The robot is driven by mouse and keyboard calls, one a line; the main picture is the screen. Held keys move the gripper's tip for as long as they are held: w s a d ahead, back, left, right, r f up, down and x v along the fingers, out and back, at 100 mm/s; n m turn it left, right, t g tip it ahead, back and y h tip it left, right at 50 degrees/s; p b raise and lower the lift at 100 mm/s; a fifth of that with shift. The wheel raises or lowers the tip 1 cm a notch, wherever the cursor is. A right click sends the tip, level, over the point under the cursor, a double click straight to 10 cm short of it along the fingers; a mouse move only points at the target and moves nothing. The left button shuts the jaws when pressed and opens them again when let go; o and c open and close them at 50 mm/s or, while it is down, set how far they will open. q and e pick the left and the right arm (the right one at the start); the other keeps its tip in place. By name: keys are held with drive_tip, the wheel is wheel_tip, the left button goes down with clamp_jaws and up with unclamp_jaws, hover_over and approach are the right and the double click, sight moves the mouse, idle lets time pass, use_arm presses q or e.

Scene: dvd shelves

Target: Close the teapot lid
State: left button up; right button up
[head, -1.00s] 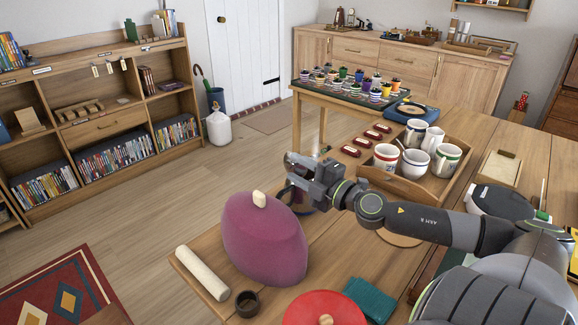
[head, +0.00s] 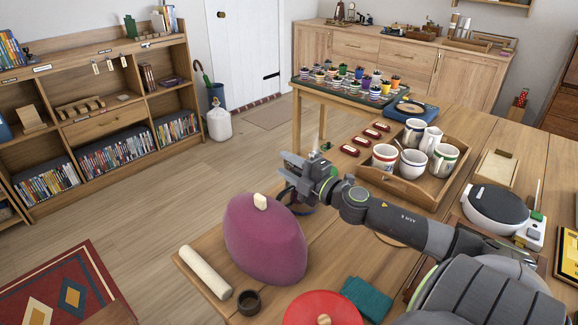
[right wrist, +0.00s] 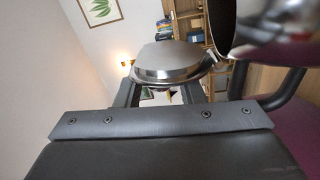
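In the right wrist view, a round shiny metal lid (right wrist: 170,60) stands just beyond my right gripper's fingers (right wrist: 158,92). The fingers are apart with a gap between them; whether they touch the lid is unclear. A shiny curved metal body (right wrist: 275,35), apparently the teapot, fills the upper right, with the lid's right edge close to it. In the head view, my right gripper (head: 287,168) is above and behind the purple cosy (head: 265,240). The teapot is mostly hidden there by the cosy and gripper. My left gripper is out of view.
A rolling-pin-like cylinder (head: 205,271), a small dark cup (head: 249,302), a red round lid-like object (head: 323,309) and a teal cloth (head: 367,299) lie at the near table end. A wooden tray (head: 428,195) of mugs stands to the right of my gripper.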

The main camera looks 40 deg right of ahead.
clamp_jaws()
